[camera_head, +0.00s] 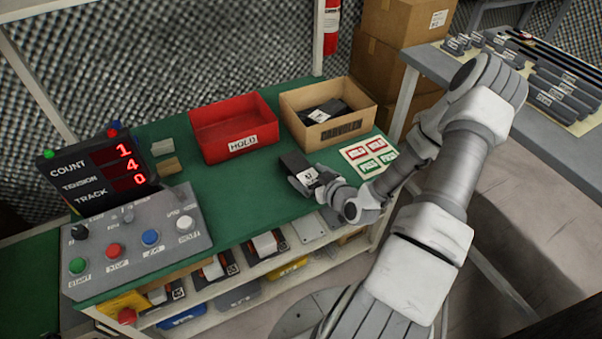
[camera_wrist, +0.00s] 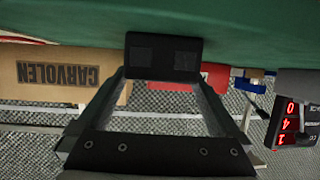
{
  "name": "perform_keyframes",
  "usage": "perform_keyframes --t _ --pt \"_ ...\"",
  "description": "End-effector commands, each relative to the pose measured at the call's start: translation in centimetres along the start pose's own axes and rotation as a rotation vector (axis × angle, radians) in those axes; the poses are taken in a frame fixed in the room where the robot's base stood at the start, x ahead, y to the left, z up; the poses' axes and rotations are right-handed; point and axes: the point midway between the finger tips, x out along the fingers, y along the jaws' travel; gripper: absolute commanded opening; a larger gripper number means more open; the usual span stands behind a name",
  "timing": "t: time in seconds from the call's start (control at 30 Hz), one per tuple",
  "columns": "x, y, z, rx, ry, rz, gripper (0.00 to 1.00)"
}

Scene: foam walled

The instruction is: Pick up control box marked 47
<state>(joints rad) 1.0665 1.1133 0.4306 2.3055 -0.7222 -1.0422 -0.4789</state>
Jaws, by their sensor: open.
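A small black box (camera_head: 293,163) sits on the green bench top (camera_head: 240,190), in front of the cardboard bin. A white label faces my gripper in the head view, but I cannot read a 47 on it. My gripper (camera_head: 316,181) is low over the bench, close against the labelled side of this box. In the wrist view, the black box (camera_wrist: 152,50) lies at the ends of my open fingers (camera_wrist: 162,75), one finger at either side. I cannot tell whether the fingers touch it.
A red HOLD bin (camera_head: 235,128) and a cardboard bin with dark boxes (camera_head: 328,113) stand behind. A card with red and green labels (camera_head: 369,157) lies right. The control panel with buttons (camera_head: 140,232) and counter display (camera_head: 97,168) stands left. Shelves with parts lie below the front edge.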

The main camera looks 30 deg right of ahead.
Motion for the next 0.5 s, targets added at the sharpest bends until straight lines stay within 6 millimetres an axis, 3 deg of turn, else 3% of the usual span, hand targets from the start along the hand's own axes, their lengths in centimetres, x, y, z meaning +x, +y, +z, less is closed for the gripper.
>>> perform_keyframes --t 0.23,0.5 --pt "3.8 0.1 0.1 0.0 0.001 0.0 1.0" --pt "4.4 0.0 0.0 0.0 0.0 0.0 1.0"
